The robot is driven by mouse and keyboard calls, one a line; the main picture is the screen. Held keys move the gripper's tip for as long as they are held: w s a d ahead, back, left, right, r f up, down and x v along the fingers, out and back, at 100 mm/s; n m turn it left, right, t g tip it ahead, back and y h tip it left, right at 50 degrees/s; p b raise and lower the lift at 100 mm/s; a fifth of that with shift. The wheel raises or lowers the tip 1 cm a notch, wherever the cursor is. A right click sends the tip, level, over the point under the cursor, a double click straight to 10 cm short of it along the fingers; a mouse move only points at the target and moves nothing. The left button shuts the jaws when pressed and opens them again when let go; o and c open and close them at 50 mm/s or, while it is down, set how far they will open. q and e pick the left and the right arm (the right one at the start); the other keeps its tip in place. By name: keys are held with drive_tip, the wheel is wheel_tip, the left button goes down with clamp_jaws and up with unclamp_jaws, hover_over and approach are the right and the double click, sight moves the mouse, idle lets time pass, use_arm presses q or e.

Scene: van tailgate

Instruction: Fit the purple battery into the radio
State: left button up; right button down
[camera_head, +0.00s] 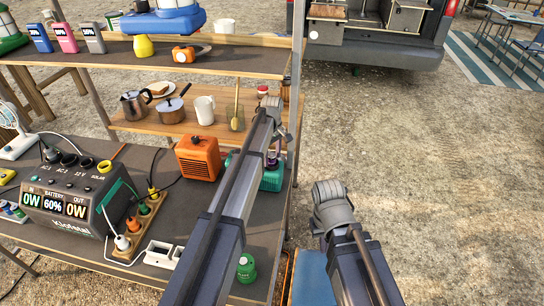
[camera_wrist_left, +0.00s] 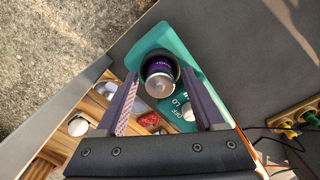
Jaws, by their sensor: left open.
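The teal radio (camera_head: 271,181) sits on the dark table in the head view, partly hidden behind my left arm. In the left wrist view the radio (camera_wrist_left: 205,85) has a dark round opening near its top. The purple battery (camera_wrist_left: 160,66) sits in that opening, its silver end towards the camera; I cannot tell how deep it is. A bit of purple (camera_head: 272,160) shows above the radio in the head view. My left gripper (camera_wrist_left: 160,80) is open, its fingers on either side of the battery with gaps. My right arm's fingers are not visible.
An orange box (camera_head: 198,157) stands left of the radio. A power station (camera_head: 72,200) and a socket strip (camera_head: 140,228) with plugs are further left. A wooden shelf (camera_head: 160,130) with a kettle, pan and mug is behind. A green bottle (camera_head: 246,268) stands near the front.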

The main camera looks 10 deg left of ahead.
sight(272, 154)
use_arm(q)
wheel_tip(272, 154, up, 8)
drive_tip(key=p, duration=0.7)
drive_tip(key=shift+f, duration=0.1)
drive_tip(key=s+d+m, duration=0.3)
drive_tip(key=s+m, duration=0.2)
drive_tip(key=s, duration=0.6)
drive_tip(key=s+d+m, duration=0.3)
drive_tip(key=s+m, duration=0.2)
drive_tip(key=s, duration=0.6)
drive_tip(key=s+d+m+y, duration=0.1)
drive_tip(key=s+d+m, duration=0.2)
drive_tip(key=s, duration=0.8)
drive_tip(key=shift+s+d+m, duration=0.2)
drive_tip(key=shift+d+m, duration=0.05)
drive_tip(key=shift+m, duration=0.85)
